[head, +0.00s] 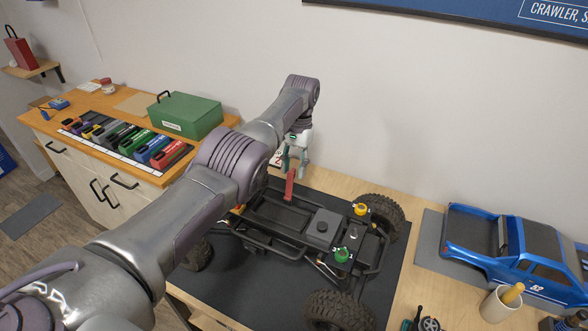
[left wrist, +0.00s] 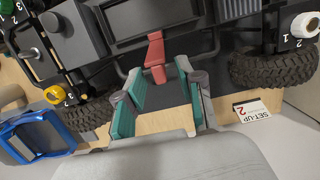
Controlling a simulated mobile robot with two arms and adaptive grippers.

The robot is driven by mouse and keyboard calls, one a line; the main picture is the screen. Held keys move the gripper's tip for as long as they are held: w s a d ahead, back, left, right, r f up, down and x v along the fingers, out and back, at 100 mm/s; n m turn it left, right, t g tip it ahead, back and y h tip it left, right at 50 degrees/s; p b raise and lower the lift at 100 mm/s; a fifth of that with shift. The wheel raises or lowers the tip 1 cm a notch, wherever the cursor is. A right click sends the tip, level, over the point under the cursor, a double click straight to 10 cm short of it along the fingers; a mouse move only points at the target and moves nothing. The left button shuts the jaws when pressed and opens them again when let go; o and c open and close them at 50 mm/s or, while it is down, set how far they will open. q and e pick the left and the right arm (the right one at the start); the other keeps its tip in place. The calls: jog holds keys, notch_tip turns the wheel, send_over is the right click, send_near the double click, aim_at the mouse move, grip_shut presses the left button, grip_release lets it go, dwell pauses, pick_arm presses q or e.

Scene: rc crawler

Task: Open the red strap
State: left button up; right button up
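The red strap (head: 290,184) stands up at the rear end of the black crawler chassis (head: 262,209). In the left wrist view the strap (left wrist: 155,52) lies across the end of a dark tray on the chassis. My left gripper (head: 296,168) hangs just above the strap, pointing down. In the left wrist view its green-padded fingers (left wrist: 160,75) are apart, with the strap's lower end between or just beyond the tips. I see no clear contact. My right gripper is not in view.
The chassis sits on a dark mat (head: 230,282), with wheels (head: 383,212) beside the strap area. A blue truck body (head: 520,250) and a cup (head: 497,305) stand right. A green box (head: 186,114) and coloured packs (head: 135,142) are left. The wall is close behind.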

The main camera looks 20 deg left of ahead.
pick_arm(q)
notch_tip(320, 180, up, 9)
dwell(0.3)
dwell(0.5)
